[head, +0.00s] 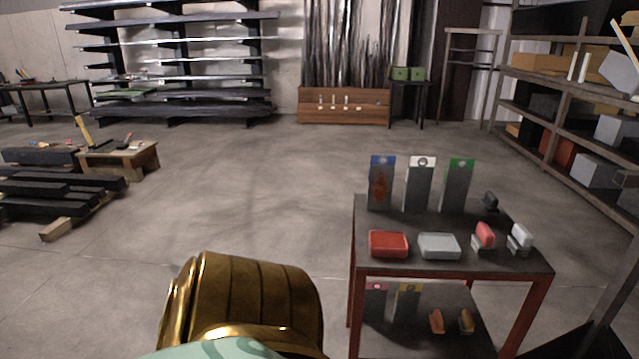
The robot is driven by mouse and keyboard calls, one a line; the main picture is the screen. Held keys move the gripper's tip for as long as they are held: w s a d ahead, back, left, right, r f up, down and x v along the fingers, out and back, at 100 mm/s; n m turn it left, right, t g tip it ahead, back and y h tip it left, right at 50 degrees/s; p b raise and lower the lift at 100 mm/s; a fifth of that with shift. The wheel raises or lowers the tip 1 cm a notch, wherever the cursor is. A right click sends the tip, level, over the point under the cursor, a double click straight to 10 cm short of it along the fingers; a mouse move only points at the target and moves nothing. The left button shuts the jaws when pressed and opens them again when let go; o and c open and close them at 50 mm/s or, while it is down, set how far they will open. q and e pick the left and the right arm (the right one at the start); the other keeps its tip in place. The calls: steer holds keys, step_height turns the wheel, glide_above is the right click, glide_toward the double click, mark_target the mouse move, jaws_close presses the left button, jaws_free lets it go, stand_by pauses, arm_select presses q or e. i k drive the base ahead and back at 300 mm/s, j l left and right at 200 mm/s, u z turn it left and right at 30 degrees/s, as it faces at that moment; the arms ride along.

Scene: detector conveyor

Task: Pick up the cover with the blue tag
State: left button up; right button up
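The cover with the blue tag (381,190) stands upright at the back left of a dark-topped table with red legs (455,269). It is a tall grey panel with a blue band at its top and a reddish-brown patch on its face. Beside it, to its right, stand a similar cover with a white tag (419,190) and one with a green tag (457,190). Neither of my grippers shows in the head view. A gold, rounded part of my own body is at the bottom, left of the table.
A red box (388,244), a grey box (439,245) and small parts stand along the table's front. More covers and parts lie on its lower shelf. Shelving (570,110) stands right; dark beams (55,190) lie left. The floor (250,190) between is clear.

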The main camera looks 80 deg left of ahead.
mark_target(381, 174)
steer(key=u, duration=2.05)
